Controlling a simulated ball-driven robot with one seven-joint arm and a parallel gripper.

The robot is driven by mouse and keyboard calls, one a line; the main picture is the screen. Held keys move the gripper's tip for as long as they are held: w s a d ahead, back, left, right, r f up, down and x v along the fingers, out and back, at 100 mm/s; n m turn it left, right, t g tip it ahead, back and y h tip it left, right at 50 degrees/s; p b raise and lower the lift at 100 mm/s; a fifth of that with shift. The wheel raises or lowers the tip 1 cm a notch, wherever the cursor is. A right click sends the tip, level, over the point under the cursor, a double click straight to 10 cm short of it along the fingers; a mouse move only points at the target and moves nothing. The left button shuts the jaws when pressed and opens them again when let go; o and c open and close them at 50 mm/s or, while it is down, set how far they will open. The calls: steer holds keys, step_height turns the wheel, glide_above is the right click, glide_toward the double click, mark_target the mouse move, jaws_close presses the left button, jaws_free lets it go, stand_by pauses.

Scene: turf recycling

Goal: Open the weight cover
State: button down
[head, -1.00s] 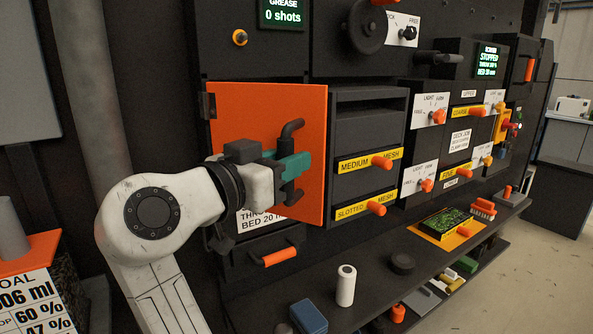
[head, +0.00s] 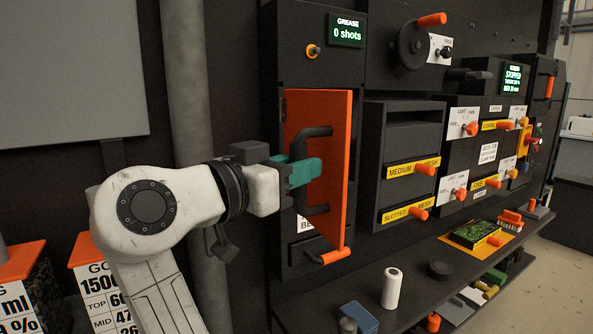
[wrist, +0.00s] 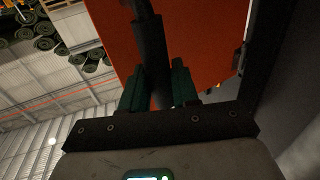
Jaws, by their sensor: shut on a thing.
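The orange weight cover (head: 337,180) stands ajar on the dark cabinet, hinged at its left side, its right edge swung out towards me. Its black bar handle (head: 314,132) sticks out from the face. My gripper (head: 308,170), with teal fingers, is shut on the handle's upright part, which it partly hides. In the wrist view the handle (wrist: 154,55) passes between the two teal fingers of my gripper (wrist: 157,88), with the orange cover (wrist: 205,45) behind. What lies behind the cover is hidden.
A grease display (head: 346,32) is above the cover. An orange-handled drawer pull (head: 331,257) lies just below it. Mesh drawers (head: 412,170) stand to the right. A shelf (head: 420,300) below carries a white bottle (head: 391,288) and a blue block (head: 359,317).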

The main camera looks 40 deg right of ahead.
steer(key=shift+w+a, duration=0.15)
steer(key=shift+w, duration=0.2)
steer(key=c, duration=1)
jaws_free()
steer(key=shift+d, duration=0.2)
steer(key=shift+o, duration=0.2)
steer(key=s+a, duration=0.1)
steer(key=a, duration=0.9)
steer(key=shift+s+a+b, duration=0.35)
steer(key=shift+b, duration=0.1)
